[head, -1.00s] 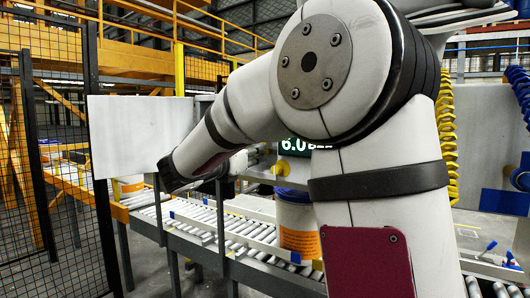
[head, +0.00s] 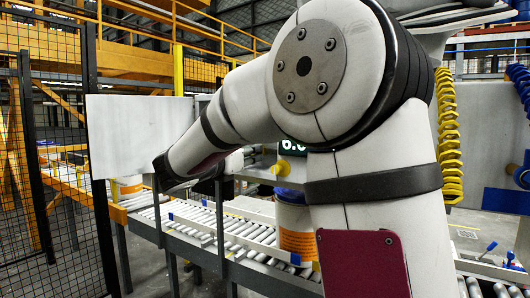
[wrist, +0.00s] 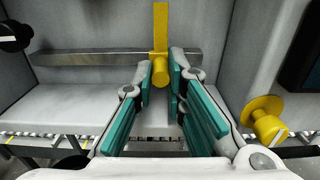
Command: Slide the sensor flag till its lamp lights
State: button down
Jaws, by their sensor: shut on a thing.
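The yellow sensor flag (wrist: 160,28) stands upright at a horizontal metal rail (wrist: 90,58) in the wrist view. It has a round yellow grip at its lower end. My gripper (wrist: 160,80), with teal pads, is shut on this grip, which sits between its fingertips. In the head view my own arm hides the flag and the gripper. I cannot make out a lamp in either view.
A yellow knob (wrist: 266,120) sticks out at the right of the wrist view, and a black knob (wrist: 15,37) at the left. In the head view a lit display (head: 293,147) is partly covered by my arm.

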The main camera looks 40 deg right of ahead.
jog(key=shift+w+a+b, duration=0.25)
jog(key=shift+w+b, duration=0.1)
jog(key=shift+w, duration=0.25)
dwell(0.6)
jog(key=c, duration=1.5)
grip_release()
jog(key=shift+c, duration=0.2)
jog(key=v, duration=1.2)
jog(key=shift+s, duration=0.15)
